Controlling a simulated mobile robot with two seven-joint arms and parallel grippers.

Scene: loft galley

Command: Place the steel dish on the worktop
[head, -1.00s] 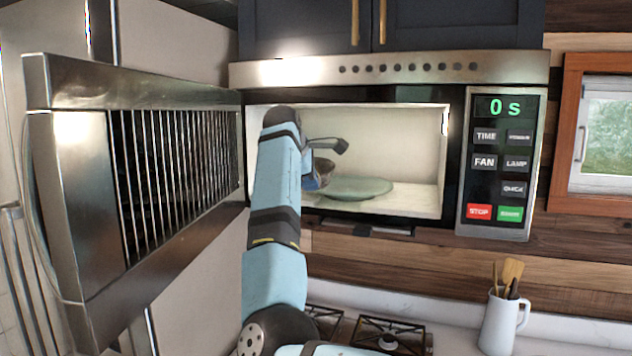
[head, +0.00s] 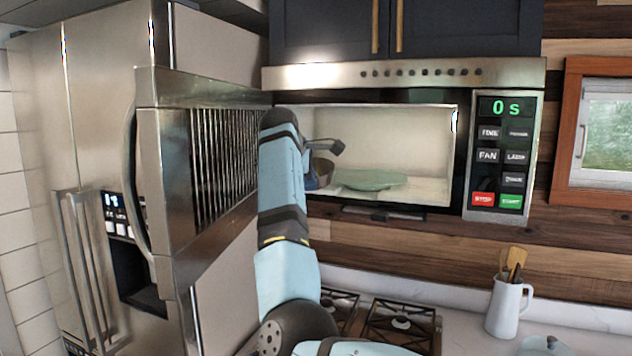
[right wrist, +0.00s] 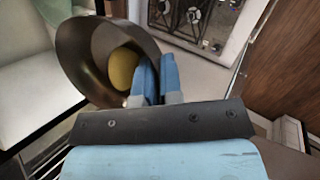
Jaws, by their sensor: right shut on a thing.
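The steel dish is a dark metal bowl (right wrist: 88,48) with a round yellow thing (right wrist: 122,68) inside, tilted in the right wrist view. My right gripper (right wrist: 157,78) has its blue fingers closed on the dish's wall. In the head view the dish (head: 322,171) shows as a small part beside my right arm, in front of the open microwave (head: 425,135); the arm hides the rest. The worktop (head: 463,325) is the pale surface at the lower right. My left gripper is not in view.
The microwave door (head: 175,190) stands open at the left. A green plate (head: 370,180) lies inside the microwave. Below are the hob (head: 400,322), a white jug with utensils (head: 503,312) and a pale blue lidded thing (head: 545,345). Worktop between hob and jug is clear.

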